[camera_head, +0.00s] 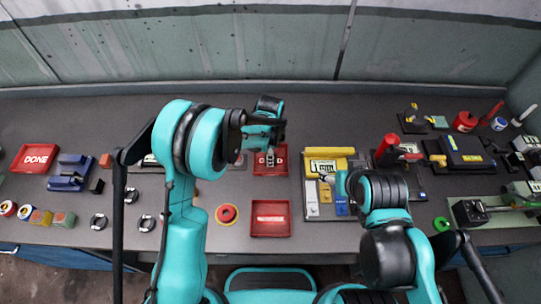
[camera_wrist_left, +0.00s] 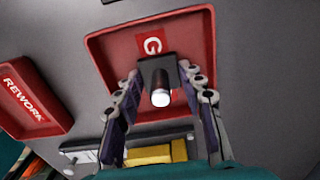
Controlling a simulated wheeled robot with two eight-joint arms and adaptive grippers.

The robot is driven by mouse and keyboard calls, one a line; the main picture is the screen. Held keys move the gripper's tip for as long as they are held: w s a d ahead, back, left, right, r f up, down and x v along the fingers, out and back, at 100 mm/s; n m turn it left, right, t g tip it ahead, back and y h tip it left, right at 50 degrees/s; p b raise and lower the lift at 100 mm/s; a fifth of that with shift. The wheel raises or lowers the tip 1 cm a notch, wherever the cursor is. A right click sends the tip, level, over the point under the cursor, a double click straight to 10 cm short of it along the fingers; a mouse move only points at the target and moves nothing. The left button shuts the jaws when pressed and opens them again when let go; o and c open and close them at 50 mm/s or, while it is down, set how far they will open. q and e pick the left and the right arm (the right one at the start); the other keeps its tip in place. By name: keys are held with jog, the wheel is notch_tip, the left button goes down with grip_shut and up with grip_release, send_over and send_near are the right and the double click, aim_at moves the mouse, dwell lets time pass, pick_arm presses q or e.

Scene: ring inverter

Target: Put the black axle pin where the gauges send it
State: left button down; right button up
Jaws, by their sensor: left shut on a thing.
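My left gripper (camera_head: 268,150) is over the far red tray (camera_head: 262,172), whose label is partly covered in the head view. In the left wrist view, the gripper (camera_wrist_left: 160,98) is shut on a black piece with a pale round end (camera_wrist_left: 160,90), apparently the black axle pin. It hangs over the red tray (camera_wrist_left: 105,55), whose label shows a G; I cannot tell whether it touches the floor. A yellow gauge with a display (camera_head: 322,167) stands right of that tray; its reading is too small. My right gripper (camera_head: 326,179) is by this gauge's panel, its fingers unclear.
A second red tray (camera_head: 270,231) lies nearer; the left wrist view shows a REWORK tray (camera_wrist_left: 28,98). A red DONE tray (camera_head: 35,157) is far left. A red button (camera_head: 227,214) sits between my arm and the near tray. Tools and devices crowd the right side.

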pick_arm(q)
jog(key=shift+f, duration=0.15)
jog(key=c, duration=0.9)
grip_release()
